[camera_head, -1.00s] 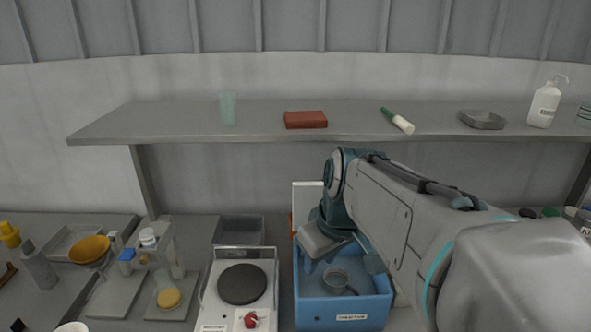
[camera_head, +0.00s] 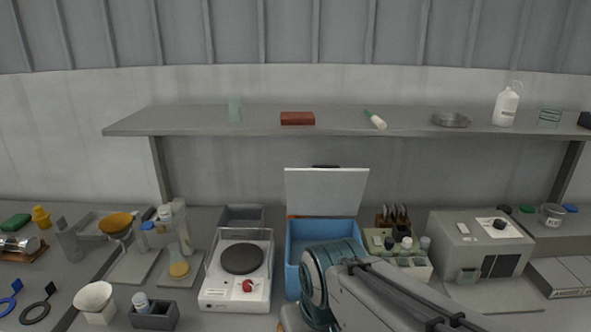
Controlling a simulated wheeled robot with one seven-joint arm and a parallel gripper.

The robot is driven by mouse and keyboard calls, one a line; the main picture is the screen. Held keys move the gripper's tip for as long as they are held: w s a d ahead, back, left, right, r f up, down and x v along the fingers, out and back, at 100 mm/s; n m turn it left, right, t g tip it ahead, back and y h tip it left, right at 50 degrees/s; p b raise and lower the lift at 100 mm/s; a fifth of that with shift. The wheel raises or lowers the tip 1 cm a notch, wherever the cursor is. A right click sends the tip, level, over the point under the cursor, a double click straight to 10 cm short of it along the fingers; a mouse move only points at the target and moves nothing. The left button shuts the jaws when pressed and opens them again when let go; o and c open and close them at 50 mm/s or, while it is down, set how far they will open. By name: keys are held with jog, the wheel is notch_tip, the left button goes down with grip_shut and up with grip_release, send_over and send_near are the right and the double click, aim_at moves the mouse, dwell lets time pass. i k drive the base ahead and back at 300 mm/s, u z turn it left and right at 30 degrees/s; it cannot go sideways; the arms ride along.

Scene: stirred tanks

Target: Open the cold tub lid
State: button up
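The cold tub (camera_head: 301,277) is a blue box on the bench, right of the hotplate. Its lid (camera_head: 327,192) is a pale panel that stands up at the tub's back edge, open, with a dark handle (camera_head: 326,167) along its top. The upper inside walls of the tub show blue; my arm covers its front and right part, so its contents are mostly hidden. My arm crosses the bottom of the view in front of the tub. My gripper's fingers are not in view.
A white hotplate (camera_head: 225,291) stands just left of the tub. A rack with bottles (camera_head: 416,269) and a grey box-shaped device (camera_head: 462,230) stand to the right. A shelf (camera_head: 350,121) runs above and behind the raised lid. Glassware and bottles crowd the left bench.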

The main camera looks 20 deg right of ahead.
aim_at(316, 191)
jog(key=u, duration=1.75)
jog(key=i, duration=0.95)
jog(key=z, duration=1.95)
